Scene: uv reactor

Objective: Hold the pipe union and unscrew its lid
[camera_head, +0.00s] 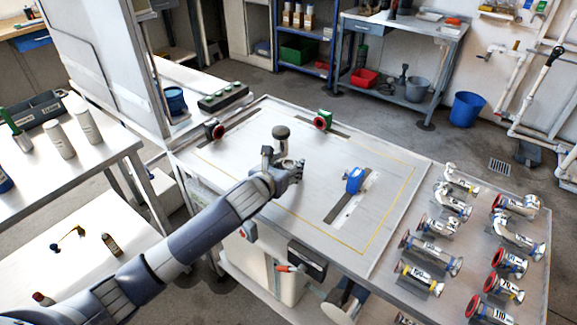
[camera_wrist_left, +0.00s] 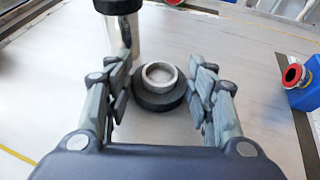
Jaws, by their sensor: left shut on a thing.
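My left gripper (camera_head: 288,170) is low over the middle of the worktable. In the left wrist view its two fingers (camera_wrist_left: 168,100) are shut on the pipe union, a dark round collar with an open metal ring on top (camera_wrist_left: 159,76). In the head view the gripper hides most of it. Close behind it stands a shiny metal cylinder with a dark round top (camera_head: 281,132), which also shows in the left wrist view (camera_wrist_left: 120,38). I cannot tell whether the two are joined, or which part is the lid. My right gripper is not in view.
A blue clamp (camera_head: 354,180) stands on a slotted rail to the right. Red-faced fittings (camera_head: 214,130) and (camera_head: 323,121) sit at the table's back edge. Several pipe parts fill the rack at right (camera_head: 470,240). Bare table (camera_head: 350,140) lies between.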

